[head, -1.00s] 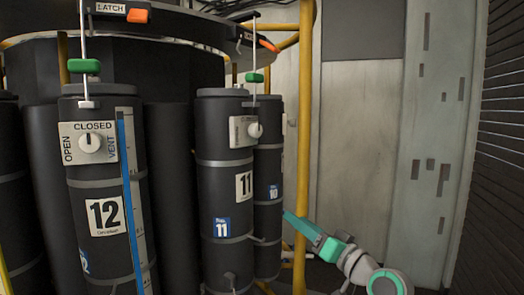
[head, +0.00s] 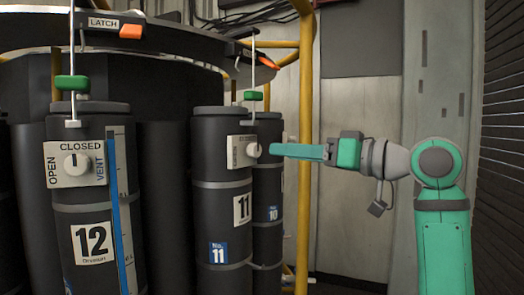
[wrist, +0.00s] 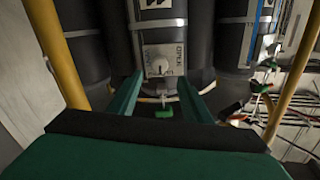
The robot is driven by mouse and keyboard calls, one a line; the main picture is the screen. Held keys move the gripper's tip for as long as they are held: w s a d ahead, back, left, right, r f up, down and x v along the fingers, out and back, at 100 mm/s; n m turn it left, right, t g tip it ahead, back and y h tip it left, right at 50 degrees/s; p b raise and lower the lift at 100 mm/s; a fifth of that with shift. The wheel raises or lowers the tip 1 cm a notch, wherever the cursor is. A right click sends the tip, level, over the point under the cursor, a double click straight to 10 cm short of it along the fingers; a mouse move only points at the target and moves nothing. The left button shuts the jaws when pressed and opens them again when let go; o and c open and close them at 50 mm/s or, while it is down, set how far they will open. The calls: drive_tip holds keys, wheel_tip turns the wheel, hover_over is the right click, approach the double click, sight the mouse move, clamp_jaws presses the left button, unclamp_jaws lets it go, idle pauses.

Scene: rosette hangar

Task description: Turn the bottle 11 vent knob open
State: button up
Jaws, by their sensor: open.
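Bottle 11 (head: 222,190) is a dark upright cylinder with a white number label. Its white vent plate (head: 238,152) near the top faces right of my head camera and is seen at a steep angle. The round white vent knob (head: 253,150) sticks out from it. In the wrist view the plate (wrist: 165,52) appears upside down, with the knob (wrist: 160,68) on it. My gripper (head: 272,150) is level with the knob, just to its right. In the wrist view its two teal fingers (wrist: 160,80) are open, one on each side of the knob, apparently empty. Finger contact with the knob cannot be told.
Bottle 12 (head: 92,205), with its own knob and plate, stands left. Bottle 10 (head: 268,192) stands close behind bottle 11. A green handle on a rod (head: 253,95) hangs above bottle 11. A yellow post (head: 304,120) rises behind my gripper. Free room lies to the right.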

sight(258, 150)
drive_tip(key=x, duration=0.8)
drive_tip(key=shift+w+a, duration=0.1)
drive_tip(key=shift+w, duration=0.05)
drive_tip(key=shift+c, duration=0.4)
drive_tip(key=c, duration=1)
